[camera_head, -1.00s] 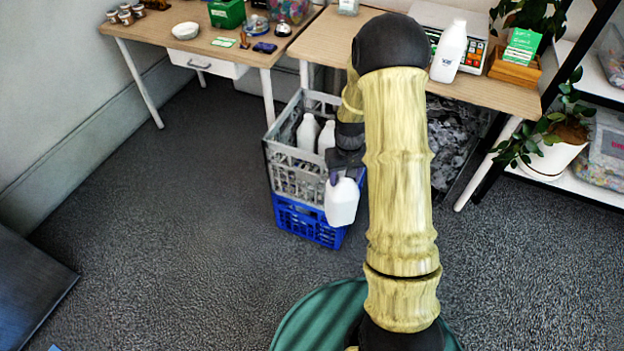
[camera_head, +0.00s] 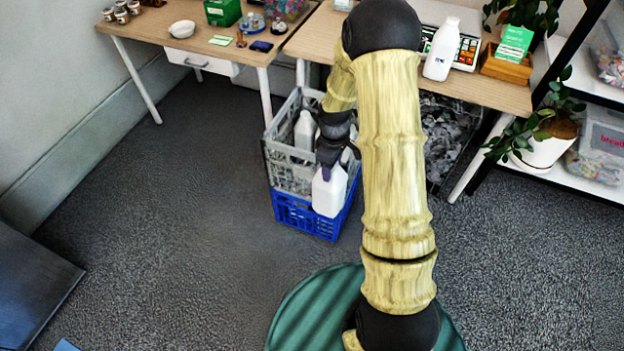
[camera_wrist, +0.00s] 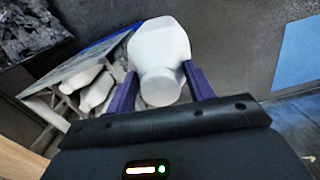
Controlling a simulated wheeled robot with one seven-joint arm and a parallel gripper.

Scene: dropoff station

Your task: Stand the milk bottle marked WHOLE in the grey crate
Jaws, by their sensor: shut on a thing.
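My gripper (camera_head: 327,163) is shut on a white milk bottle (camera_head: 328,195), with its purple fingers at the neck. In the wrist view, my gripper (camera_wrist: 163,88) has one finger on each side of the bottle (camera_wrist: 160,45). No marking on it can be read. The held bottle hangs roughly upright at the front right of the grey crate (camera_head: 280,172), hiding part of that crate. I cannot tell whether its base is inside the rim. Another white bottle (camera_head: 305,130) stands in the grey crate; the wrist view shows white bottles (camera_wrist: 97,92) there.
The grey crate sits on a blue crate (camera_head: 300,217). A marked white bottle (camera_head: 441,50) stands on the table (camera_head: 490,90) by a scale (camera_head: 467,52). A potted plant (camera_head: 548,150) stands on the shelf at right.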

